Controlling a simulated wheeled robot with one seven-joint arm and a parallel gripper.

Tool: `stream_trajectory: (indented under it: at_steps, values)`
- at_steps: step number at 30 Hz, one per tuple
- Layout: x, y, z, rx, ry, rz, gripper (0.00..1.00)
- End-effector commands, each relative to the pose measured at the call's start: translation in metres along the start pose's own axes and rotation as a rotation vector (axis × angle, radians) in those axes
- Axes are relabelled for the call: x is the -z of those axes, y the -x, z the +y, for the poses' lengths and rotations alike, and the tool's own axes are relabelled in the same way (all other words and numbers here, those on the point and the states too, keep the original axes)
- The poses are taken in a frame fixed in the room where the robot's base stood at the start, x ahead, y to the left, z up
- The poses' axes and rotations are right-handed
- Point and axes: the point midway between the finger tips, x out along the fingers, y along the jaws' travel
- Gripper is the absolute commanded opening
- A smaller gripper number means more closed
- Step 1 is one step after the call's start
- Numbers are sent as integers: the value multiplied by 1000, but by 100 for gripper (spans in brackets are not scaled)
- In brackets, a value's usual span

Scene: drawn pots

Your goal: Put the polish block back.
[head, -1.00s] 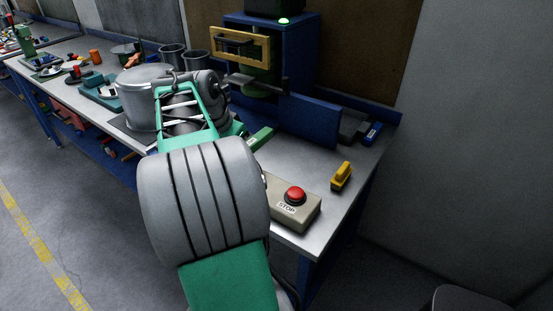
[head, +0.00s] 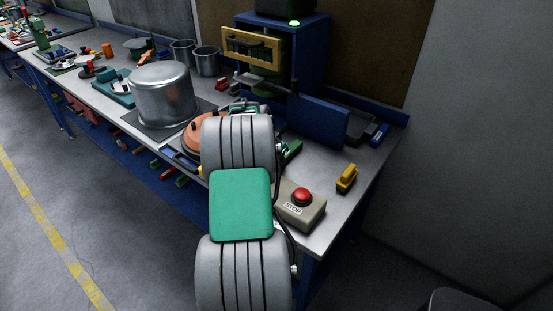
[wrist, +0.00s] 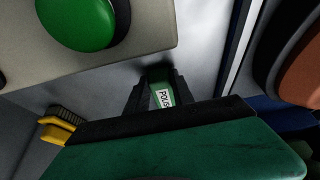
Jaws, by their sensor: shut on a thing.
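The polish block (wrist: 161,96) is green with a white label whose visible letters read "POLIS". In the wrist view it sits between the two dark fingers of my gripper (wrist: 158,86), which are shut on it. The block's lower part is hidden by the gripper's body. Whether the block touches the bench top is hard to tell. In the head view my arm hides most of the gripper, which is over the bench between the button box and the copper-coloured round thing.
A beige button box (head: 300,208) with a red STOP button stands near the front edge; its green button (wrist: 76,20) shows in the wrist view. A yellow brush (head: 346,179) lies to its right. A large metal pot (head: 163,97) and a copper-coloured round thing (head: 193,140) stand left.

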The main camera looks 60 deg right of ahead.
Motion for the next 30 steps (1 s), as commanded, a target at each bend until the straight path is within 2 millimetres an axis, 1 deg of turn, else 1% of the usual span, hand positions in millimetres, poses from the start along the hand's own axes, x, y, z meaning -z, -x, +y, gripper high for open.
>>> stream_trajectory:
  at_steps: [6,7,14,15,21,25,26,29,30]
  values:
    - [-2,-4,0,0,0,0,0]
    - [-2,-3,0,-1,0,0,30]
    - [-2,-2,0,-1,0,-1,49]
    - [-1,-2,0,-1,0,-1,50]
    - [-1,-2,0,-1,0,-1,50]
    - [0,6,0,1,0,1,50]
    - [0,10,-1,2,0,2,50]
    - [0,32,-1,3,0,5,50]
    - [0,42,-1,4,1,3,50]
